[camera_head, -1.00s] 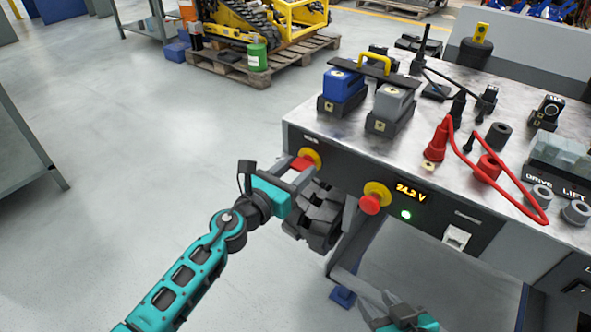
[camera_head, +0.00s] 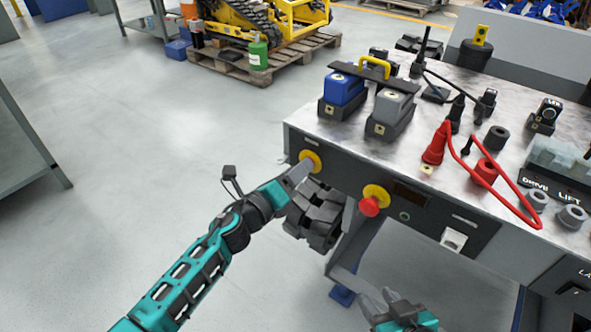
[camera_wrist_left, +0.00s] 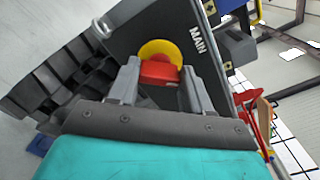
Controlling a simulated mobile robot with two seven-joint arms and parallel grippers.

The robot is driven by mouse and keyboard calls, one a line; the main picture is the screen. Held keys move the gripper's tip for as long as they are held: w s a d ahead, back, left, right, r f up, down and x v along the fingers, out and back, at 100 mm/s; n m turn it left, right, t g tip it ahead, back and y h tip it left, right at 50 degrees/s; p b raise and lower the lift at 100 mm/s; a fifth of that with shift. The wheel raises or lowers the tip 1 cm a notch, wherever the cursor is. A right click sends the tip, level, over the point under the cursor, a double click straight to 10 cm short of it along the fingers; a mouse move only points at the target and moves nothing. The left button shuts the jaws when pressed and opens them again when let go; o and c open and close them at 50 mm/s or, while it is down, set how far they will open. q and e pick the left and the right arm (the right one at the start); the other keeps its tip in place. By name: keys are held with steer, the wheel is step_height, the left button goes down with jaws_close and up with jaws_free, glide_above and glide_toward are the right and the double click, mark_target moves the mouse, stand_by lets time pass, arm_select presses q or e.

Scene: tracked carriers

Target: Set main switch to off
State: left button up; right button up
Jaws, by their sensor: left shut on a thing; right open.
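The main switch (camera_head: 313,155) is a red handle on a yellow disc at the left end of the bench's front panel. In the left wrist view its yellow disc (camera_wrist_left: 160,48) and red handle (camera_wrist_left: 158,72) sit beside the word MAIN. My left gripper (camera_head: 300,175) is shut on the red handle, one finger on each side; in the head view it hides the handle. The voltage display (camera_head: 410,194) is dark and the round lamp (camera_head: 404,216) beside it is unlit. My right gripper (camera_head: 392,308) is open, low at the bottom edge, away from the panel.
A red mushroom button (camera_head: 370,206) on a yellow disc sits right of the main switch. A white rocker switch (camera_head: 453,239) is further right. Blue (camera_head: 343,90) and grey (camera_head: 393,108) blocks and a red cable (camera_head: 500,180) lie on the bench top. Floor left is clear.

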arm_select(q)
steer(key=shift+a+f+n+p, duration=0.1)
steer(key=shift+n+p, duration=0.95)
steer(key=shift+n, duration=2.95)
steer(key=o, duration=1.1)
steer(key=shift+c, duration=0.2)
steer(key=p+v, duration=0.2)
steer(key=v, duration=1.1)
